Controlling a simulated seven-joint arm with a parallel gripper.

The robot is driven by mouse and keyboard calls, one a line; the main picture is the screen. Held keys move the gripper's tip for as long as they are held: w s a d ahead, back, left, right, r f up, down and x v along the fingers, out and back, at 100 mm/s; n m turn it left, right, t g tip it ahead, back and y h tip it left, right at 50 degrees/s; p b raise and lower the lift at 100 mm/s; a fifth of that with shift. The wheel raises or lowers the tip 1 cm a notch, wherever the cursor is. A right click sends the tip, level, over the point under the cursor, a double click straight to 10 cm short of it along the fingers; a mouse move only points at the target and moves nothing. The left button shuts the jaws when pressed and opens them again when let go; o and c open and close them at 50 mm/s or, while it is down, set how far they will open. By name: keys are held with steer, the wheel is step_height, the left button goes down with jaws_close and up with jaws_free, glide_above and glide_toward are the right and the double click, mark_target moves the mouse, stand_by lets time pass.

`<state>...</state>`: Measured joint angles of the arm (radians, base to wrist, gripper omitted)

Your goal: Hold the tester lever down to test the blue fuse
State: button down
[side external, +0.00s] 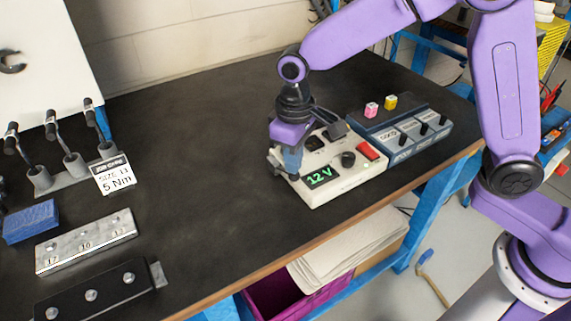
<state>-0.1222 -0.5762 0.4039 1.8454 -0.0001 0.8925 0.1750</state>
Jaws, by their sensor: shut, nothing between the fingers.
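The cream tester (345,183) sits on the dark bench with a green "12 V" display, a black knob (348,159) and a red rocker (367,150). A dark grey flap-like part (335,128) stands at its back edge; I cannot tell if it is the lever. My gripper (288,174) points down at the tester's left end, shut and empty. A blue patch (293,157) shows at the fingers; I cannot tell whether it is the blue fuse or part of my gripper. My gripper hides that corner, and contact is unclear.
A dark blue labelled rack (402,138) beside the tester carries a pink fuse (371,109), a yellow fuse (390,102) and black knobs. At left are a tool stand (72,166), a "5 Nm" card (114,176), a blue block (31,222) and metal bars. The middle bench is clear.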

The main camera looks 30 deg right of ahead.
steer(key=shift+s+f, duration=0.35)
steer(key=shift+f, duration=0.55)
stand_by(0.5)
steer(key=shift+f, duration=0.3)
steer(key=shift+s+f, duration=0.1)
steer(key=shift+f, duration=0.25)
stand_by(0.4)
stand_by(1.5)
steer(key=shift+r, duration=4.5)
steer(key=shift+s, duration=0.1)
